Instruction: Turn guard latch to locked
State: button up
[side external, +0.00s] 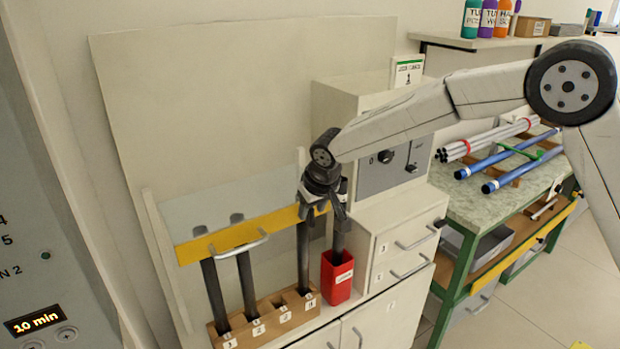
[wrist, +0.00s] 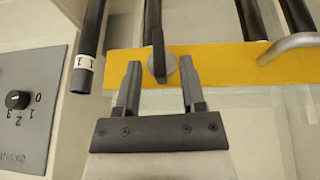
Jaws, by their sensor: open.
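The guard latch (wrist: 162,71) shows in the wrist view as a grey disc and narrow dark lever on the yellow guard bar (wrist: 120,62). My gripper (wrist: 159,68) is open, one finger on each side of the latch, with visible gaps. In the side view my gripper (side external: 338,207) is at the right end of the yellow bar (side external: 232,238) and hides the latch. No lock marking is readable.
Dark rods (side external: 247,285) stand in a numbered wooden rack (side external: 268,322) behind the guard. A red bin (side external: 337,281) holding a rod stands close right. A control box with a dial (side external: 386,156) is behind my arm. A guard handle (wrist: 290,45) juts out nearby.

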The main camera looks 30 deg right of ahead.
jog(key=shift+x, duration=1.3)
jog(key=shift+c, duration=0.2)
jog(key=shift+r, duration=0.1)
grip_shut()
